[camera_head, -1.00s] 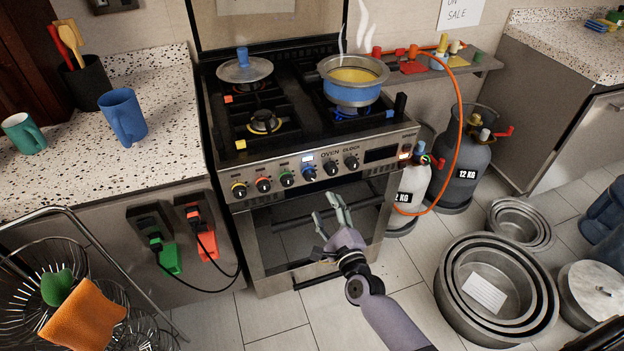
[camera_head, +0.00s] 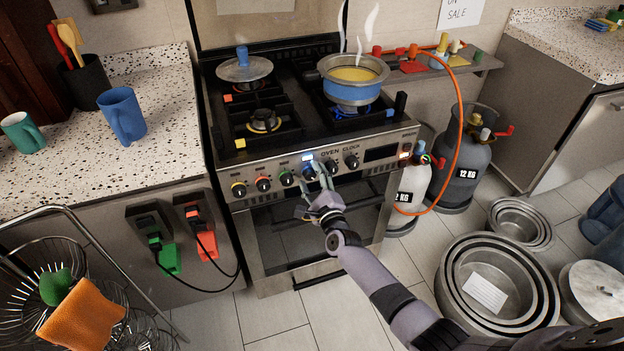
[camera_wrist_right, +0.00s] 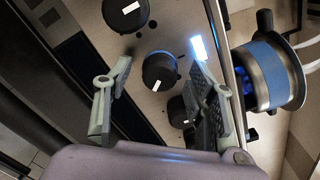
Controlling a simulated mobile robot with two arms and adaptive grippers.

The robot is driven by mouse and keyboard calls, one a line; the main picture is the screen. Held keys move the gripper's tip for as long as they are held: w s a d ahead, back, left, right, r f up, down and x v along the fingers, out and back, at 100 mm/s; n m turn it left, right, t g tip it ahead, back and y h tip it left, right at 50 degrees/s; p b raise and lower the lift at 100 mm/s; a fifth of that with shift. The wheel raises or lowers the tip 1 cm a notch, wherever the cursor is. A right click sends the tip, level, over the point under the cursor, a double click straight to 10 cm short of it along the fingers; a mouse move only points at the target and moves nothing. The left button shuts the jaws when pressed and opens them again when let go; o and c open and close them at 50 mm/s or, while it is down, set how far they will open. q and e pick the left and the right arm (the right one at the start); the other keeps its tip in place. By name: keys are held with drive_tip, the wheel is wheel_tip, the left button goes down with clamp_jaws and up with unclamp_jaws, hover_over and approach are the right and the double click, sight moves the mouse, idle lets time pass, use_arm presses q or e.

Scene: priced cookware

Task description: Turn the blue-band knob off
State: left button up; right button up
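The blue-band knob (camera_head: 308,173) is in the stove's front row, under a lit indicator, partly covered by my gripper in the head view. In the wrist view, the blue-band knob (camera_wrist_right: 159,72) is black with a blue band and a white mark. My right gripper (camera_head: 316,180) is open in front of it. In the wrist view, the right gripper's fingers (camera_wrist_right: 163,62) are spread to either side of the knob, with visible gaps; contact is not seen. My left gripper is not in view.
Neighbouring black knobs (camera_wrist_right: 125,12) sit close on both sides. A blue-banded pot (camera_head: 354,90) steams over a blue flame at the back right burner. The oven handle (camera_head: 300,220) crosses below the panel. Nested pans (camera_head: 447,290) stand on the floor at right.

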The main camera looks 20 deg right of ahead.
drive_tip(key=c, duration=1.1)
